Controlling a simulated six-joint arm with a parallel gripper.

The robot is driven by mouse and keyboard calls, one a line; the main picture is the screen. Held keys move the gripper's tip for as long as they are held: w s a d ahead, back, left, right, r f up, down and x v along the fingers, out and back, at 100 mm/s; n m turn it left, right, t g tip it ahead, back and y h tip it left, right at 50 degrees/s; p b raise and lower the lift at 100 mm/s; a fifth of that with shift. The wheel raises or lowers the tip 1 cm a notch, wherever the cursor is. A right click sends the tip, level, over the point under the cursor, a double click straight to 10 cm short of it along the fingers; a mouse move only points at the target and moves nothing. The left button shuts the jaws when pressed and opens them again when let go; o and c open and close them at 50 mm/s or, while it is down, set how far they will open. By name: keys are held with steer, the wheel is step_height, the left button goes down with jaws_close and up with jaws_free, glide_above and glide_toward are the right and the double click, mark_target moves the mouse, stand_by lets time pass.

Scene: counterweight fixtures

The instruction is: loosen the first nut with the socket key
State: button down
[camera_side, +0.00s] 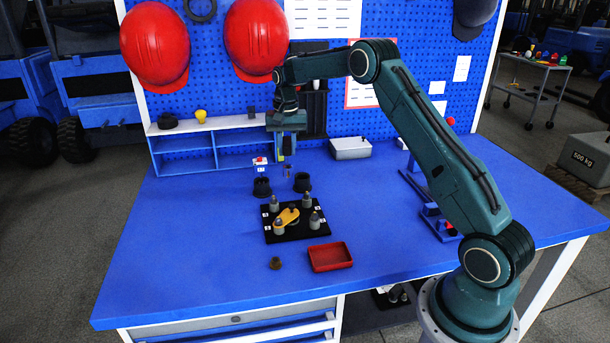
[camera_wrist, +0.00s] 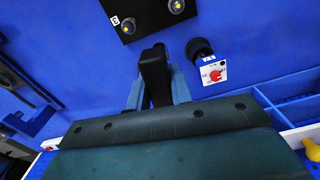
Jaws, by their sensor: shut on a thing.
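My gripper (camera_side: 286,152) hangs above the back of the blue bench, short of the black fixture plate. In the wrist view my gripper (camera_wrist: 155,90) is shut on a black tool (camera_wrist: 155,68), which I take for the socket key; its lower end points down, clear of the bench. The black fixture plate (camera_side: 284,238) carries several grey posts and a yellow-orange arm (camera_side: 287,217). In the wrist view part of the plate (camera_wrist: 150,22) shows at the top, with two yellowish-centred nuts (camera_wrist: 128,26). I cannot tell which nut is the first.
A small white box with a red knob (camera_side: 260,163) is near the left one. A red tray (camera_side: 330,258) and a dark round piece (camera_side: 275,264) lie in front. A blue shelf (camera_side: 215,150) stands behind.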

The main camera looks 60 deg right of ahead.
steer(key=s+a+r+m, duration=0.1)
steer(key=s+a, duration=0.2)
steer(key=a, duration=0.4)
steer(key=s+a+r+m, duration=0.2)
steer(key=s+a, duration=0.2)
steer(key=a, duration=0.3)
steer(key=shift+a, duration=0.2)
steer(key=shift+f, duration=0.1)
steer(key=shift+f, duration=2.45)
steer(key=shift+f, duration=1.6)
steer(key=shift+n, duration=0.5)
steer(key=shift+n, duration=2.9)
